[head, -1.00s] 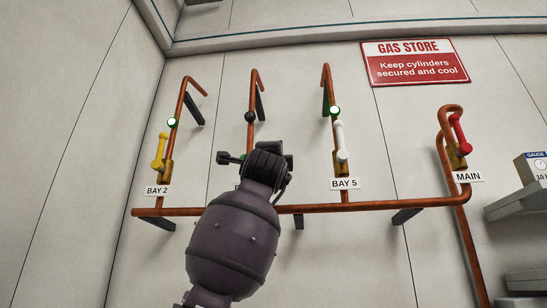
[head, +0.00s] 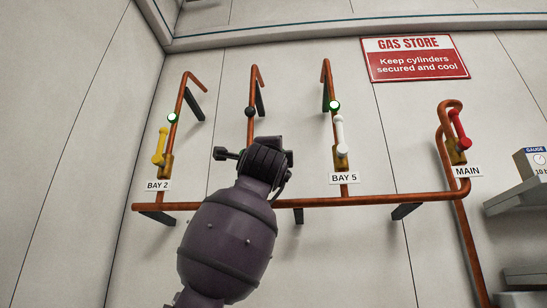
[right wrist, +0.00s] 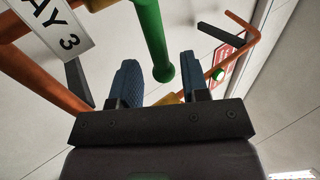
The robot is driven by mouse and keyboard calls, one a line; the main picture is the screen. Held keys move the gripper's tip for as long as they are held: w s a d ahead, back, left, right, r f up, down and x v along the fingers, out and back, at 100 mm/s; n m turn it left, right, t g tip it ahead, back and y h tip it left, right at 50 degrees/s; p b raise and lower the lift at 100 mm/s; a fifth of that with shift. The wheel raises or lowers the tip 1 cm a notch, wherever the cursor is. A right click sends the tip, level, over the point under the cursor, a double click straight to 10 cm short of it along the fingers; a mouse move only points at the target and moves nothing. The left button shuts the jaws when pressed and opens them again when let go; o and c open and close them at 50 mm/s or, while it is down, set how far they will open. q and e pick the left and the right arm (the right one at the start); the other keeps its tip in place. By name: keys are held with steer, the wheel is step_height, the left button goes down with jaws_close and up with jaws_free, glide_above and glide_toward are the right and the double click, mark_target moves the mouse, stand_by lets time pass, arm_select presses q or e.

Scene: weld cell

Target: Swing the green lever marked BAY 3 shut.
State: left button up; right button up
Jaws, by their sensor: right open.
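The green lever (right wrist: 151,38) shows in the right wrist view, coming down from the top edge to a rounded end. The label above left reads "AY 3" (right wrist: 59,30), its first letter cut off. My right gripper (right wrist: 158,82) is open, with a blue finger on each side of the lever's end in the picture. I cannot tell how deep the end sits between them, and no contact shows. In the head view my right gripper (head: 258,156) and forearm cover the lever and its label. The round lamp (head: 251,112) on that pipe is dark. My left gripper is out of view.
BAY 2's yellow lever (head: 160,147) is left of my arm, BAY 5's white lever (head: 340,135) right, both with lamps lit green. The red MAIN lever (head: 459,130) is farther right. A copper pipe (head: 370,202) runs below. A shelf (head: 515,195) stands at the right edge.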

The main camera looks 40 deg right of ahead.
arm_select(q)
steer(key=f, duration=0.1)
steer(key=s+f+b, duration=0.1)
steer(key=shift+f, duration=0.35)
arm_select(e)
steer(key=v, duration=0.8)
steer(key=shift+a, duration=0.15)
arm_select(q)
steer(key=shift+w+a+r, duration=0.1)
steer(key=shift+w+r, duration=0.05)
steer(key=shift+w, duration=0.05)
arm_select(e)
steer(key=shift+f, duration=0.15)
